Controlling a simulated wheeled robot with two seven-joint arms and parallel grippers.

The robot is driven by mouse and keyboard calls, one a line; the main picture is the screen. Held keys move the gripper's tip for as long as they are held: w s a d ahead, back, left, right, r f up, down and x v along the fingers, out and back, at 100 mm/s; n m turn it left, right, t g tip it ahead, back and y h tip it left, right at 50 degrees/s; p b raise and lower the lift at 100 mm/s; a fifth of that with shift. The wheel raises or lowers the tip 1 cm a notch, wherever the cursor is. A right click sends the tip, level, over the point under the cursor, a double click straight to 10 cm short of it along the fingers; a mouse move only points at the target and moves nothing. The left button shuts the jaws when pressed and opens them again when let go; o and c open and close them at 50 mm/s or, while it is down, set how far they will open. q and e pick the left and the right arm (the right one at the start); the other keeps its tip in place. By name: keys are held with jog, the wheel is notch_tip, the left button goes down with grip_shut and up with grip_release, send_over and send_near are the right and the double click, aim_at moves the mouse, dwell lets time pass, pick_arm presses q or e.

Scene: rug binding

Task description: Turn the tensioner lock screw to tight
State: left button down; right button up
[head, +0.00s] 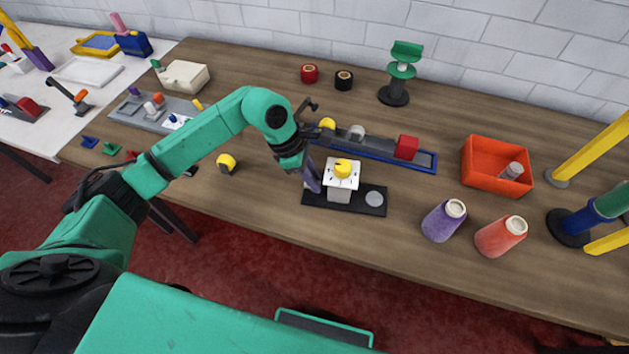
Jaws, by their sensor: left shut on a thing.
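The yellow knob (342,166), which looks like the tensioner lock screw, sits on top of a white block with black marks (338,181). The block stands on a black base plate (319,198) with a grey disc at its right end. My left gripper (306,168) comes down from the upper left, just left of the block. It is shut on a slim dark purple bar (313,181), whose lower end is by the block's left side; I cannot tell whether they touch. The knob is outside the jaws. My right gripper is out of view.
Behind the block lies a blue-edged rail with a red block (406,148). A yellow-and-black piece (227,164) lies left. The wood between is clear.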

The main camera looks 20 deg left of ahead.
pick_arm(q)
jog(key=shift+f, duration=0.15)
jog(key=c, duration=0.8)
grip_release()
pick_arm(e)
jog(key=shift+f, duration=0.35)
pick_arm(q)
jog(key=shift+r, duration=0.25)
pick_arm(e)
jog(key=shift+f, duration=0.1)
pick_arm(q)
jog(key=b+v, duration=0.2)
jog(key=v, duration=1.2)
jog(key=shift+b, duration=0.3)
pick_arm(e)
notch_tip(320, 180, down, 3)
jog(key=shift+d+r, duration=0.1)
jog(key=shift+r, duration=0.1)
pick_arm(q)
jog(key=shift+a+r, duration=0.1)
jog(key=shift+a, duration=0.05)
